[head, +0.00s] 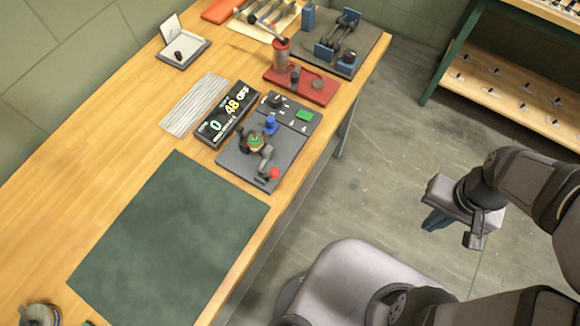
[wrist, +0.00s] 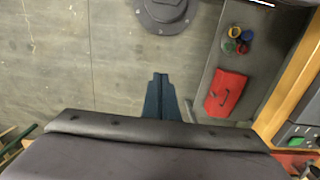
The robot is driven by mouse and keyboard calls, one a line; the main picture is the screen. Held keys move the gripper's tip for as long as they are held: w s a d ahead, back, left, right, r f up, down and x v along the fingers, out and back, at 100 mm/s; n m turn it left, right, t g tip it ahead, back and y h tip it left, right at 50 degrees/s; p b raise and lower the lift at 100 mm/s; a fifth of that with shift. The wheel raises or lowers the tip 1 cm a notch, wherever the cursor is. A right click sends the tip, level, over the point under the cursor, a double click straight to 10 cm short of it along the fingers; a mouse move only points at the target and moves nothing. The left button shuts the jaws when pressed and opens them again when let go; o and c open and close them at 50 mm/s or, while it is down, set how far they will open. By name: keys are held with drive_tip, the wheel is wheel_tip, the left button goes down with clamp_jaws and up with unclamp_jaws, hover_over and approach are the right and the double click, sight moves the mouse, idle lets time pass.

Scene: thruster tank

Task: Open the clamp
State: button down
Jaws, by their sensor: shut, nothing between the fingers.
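The clamp (head: 267,173), with a red ball at the end of its handle (head: 274,173), sits at the near end of a grey base plate (head: 233,156) on the bench. A round part with a green and orange top (head: 255,141) sits right beside it; I cannot tell whether the clamp touches it. A blue piece (head: 270,124) stands just behind. My gripper (head: 437,220) is shut and empty over the floor, well to the right of the bench and apart from the clamp. Its dark blue fingers (wrist: 158,95) are together in the wrist view, where the clamp does not show.
A display reading 0 and 48 OFF (head: 227,115) and a panel with a green button (head: 303,115) adjoin the plate. A red stand (head: 302,88) is behind. A green mat (head: 170,240) lies clear in front. The wrist view shows a red item (wrist: 227,92) on a low grey shelf.

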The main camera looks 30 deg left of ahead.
wheel_tip(320, 180, down, 11)
drive_tip(key=a+g+b, duration=0.2)
drive_tip(key=g+b, duration=0.1)
drive_tip(key=b, duration=0.2)
drive_tip(key=w+a+f+m+g+y+b, duration=0.1)
drive_tip(key=w+a+f+m+g+y, duration=0.2)
drive_tip(key=a, duration=0.4)
drive_tip(key=a+r+g+y, duration=0.1)
drive_tip(key=a+r+y, duration=0.3)
drive_tip(key=r, duration=0.5)
drive_tip(key=w+a+r+m+g+y, duration=0.1)
drive_tip(key=a+r+y, duration=0.3)
drive_tip(key=a+r, duration=0.3)
wheel_tip(320, 180, up, 3)
drive_tip(key=shift+a+f+g+y, duration=0.2)
drive_tip(key=shift+a+g+y, duration=0.1)
drive_tip(key=shift+g+y, duration=0.1)
drive_tip(key=shift+a, duration=0.1)
drive_tip(key=p, duration=0.3)
approach(269, 174)
drive_tip(key=shift+s+a+f, duration=0.4)
drive_tip(key=shift+a+f, duration=0.35)
drive_tip(key=shift+a, duration=0.1)
drive_tip(key=shift+s+a+f, duration=0.35)
drive_tip(key=shift+a+f, duration=0.35)
drive_tip(key=shift+a, duration=0.15)
